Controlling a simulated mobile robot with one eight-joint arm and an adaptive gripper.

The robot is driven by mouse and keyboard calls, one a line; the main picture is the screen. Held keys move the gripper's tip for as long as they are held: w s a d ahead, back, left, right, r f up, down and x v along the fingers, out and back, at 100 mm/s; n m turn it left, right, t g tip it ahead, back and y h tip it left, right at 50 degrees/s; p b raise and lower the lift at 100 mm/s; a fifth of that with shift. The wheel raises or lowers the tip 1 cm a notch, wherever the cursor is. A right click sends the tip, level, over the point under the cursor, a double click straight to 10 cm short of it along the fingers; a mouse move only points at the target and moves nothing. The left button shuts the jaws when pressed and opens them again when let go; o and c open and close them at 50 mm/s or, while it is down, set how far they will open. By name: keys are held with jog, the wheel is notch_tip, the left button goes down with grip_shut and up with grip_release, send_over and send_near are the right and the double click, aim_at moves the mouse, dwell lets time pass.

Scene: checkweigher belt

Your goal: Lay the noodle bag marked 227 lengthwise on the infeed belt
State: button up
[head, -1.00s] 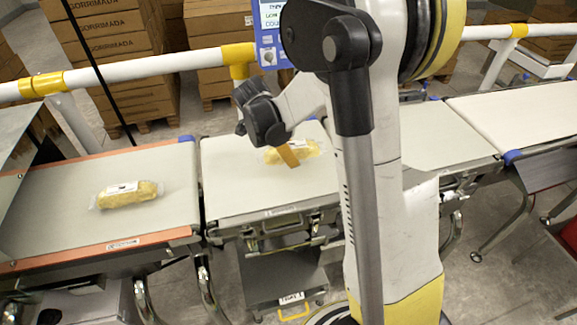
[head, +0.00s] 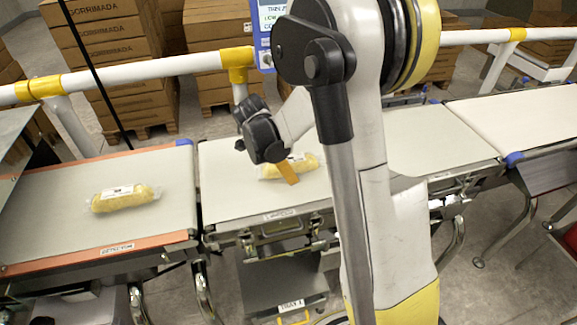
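A clear noodle bag (head: 126,198) with a white label lies lengthwise on the left belt (head: 60,192), the one with orange edges. A second noodle bag (head: 304,166) lies on the middle belt (head: 235,200). The label print on both bags is too small to read, so I cannot tell which is marked 227. My gripper (head: 288,172) is over the second bag, with an orange-tan finger in front of it. The finger gap and any contact with the bag are hidden, and I cannot tell whether it is open or shut.
A white rail (head: 150,70) with yellow joints runs behind the belts. A blue display unit (head: 266,30) stands behind the middle belt. Stacked cartons (head: 110,50) are beyond the rail. My arm covers part of the middle belt. More belt (head: 520,110) continues at the right.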

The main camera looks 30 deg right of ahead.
jog(key=shift+r, duration=0.25)
jog(key=p+v, duration=0.4)
jog(key=v, duration=0.7)
jog(key=shift+a+r+p, duration=0.15)
jog(key=shift+r+p, duration=0.15)
jog(key=shift+p, duration=0.05)
jog(key=s+a+r+n+t+y, duration=0.2)
jog(key=s+a+r+n+t, duration=0.1)
jog(key=s+n, duration=0.5)
jog(key=s+a+r+n+t+y, duration=0.2)
jog(key=s+a+r+n, duration=0.4)
jog(key=s+n, duration=0.3)
jog(key=a+n+t, duration=0.1)
jog(key=n, duration=0.3)
jog(key=shift+s+a+n+t+y, duration=0.2)
jog(key=shift+a+n+t+y, duration=0.1)
jog(key=shift+a+t+y, duration=0.1)
